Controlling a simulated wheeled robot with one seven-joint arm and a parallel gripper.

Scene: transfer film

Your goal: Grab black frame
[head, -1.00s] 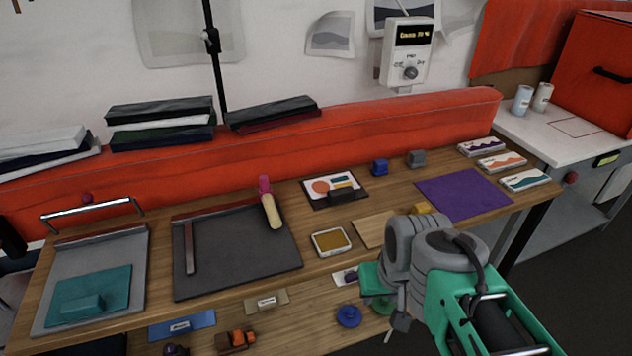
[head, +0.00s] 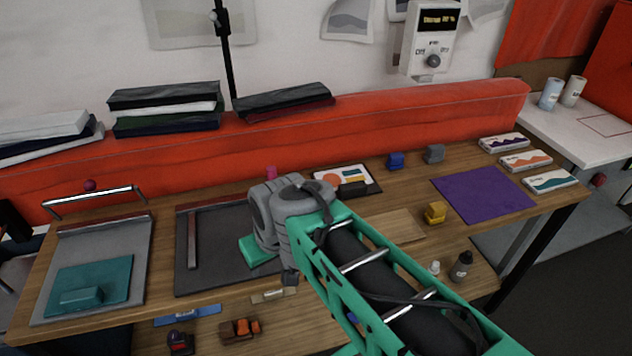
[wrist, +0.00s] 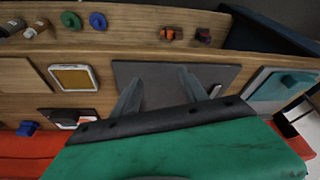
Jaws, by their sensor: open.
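A print card with a dark border (head: 372,184) lies toward the back of the wooden table, and a small black block (head: 352,189) rests on its front edge. It is the thing I see that best fits a black frame. Its print shows orange and teal shapes. My gripper (wrist: 160,92) is open and empty, with its two fingers spread over the dark grey board (wrist: 150,72). In the head view the board (head: 222,270) is partly covered by my wrist, and the fingertips are hidden. The card is to the right of my gripper there.
A gold-topped tray (wrist: 75,78) sits beside the board. A purple sheet (head: 482,196), a yellow block (head: 435,212), a blue block (head: 396,160) and a grey block (head: 434,153) are at the right. A teal sheet (head: 110,275) is at the left. A lower shelf holds small items.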

